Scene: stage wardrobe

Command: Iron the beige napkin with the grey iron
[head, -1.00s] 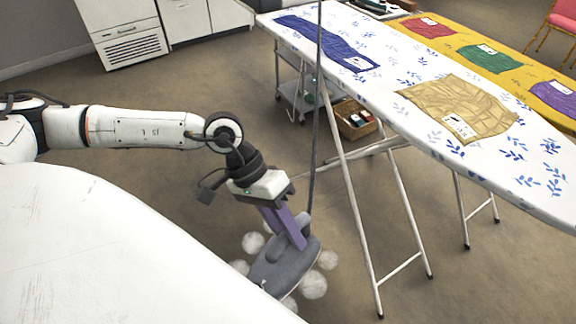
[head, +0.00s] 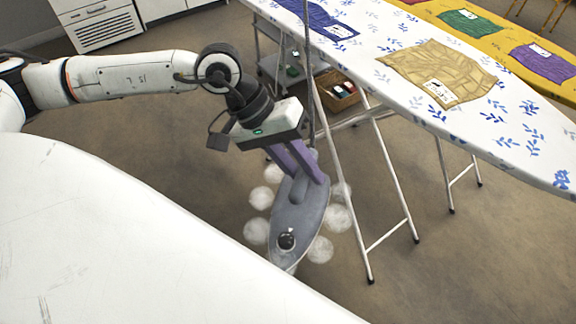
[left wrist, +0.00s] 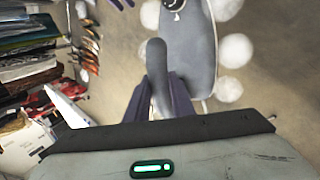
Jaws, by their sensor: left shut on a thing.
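The beige napkin (head: 437,72) lies wrinkled on the white ironing board with blue leaf print, with a small white label on it. My left gripper (head: 299,172) is shut on the handle of the grey iron (head: 297,218). The iron hangs in the air in front of the board, apart from it, with white puffs of steam around it. In the left wrist view, the iron (left wrist: 190,50) shows beyond the purple fingers (left wrist: 160,100), which sit on either side of its handle. My right gripper is not in view.
The white ironing board (head: 400,40) also bears a dark blue cloth (head: 318,20). Behind it a yellow board (head: 505,42) bears green and purple cloths. A basket (head: 338,92) stands under the board among white legs (head: 392,185). A cord (head: 309,60) runs upward.

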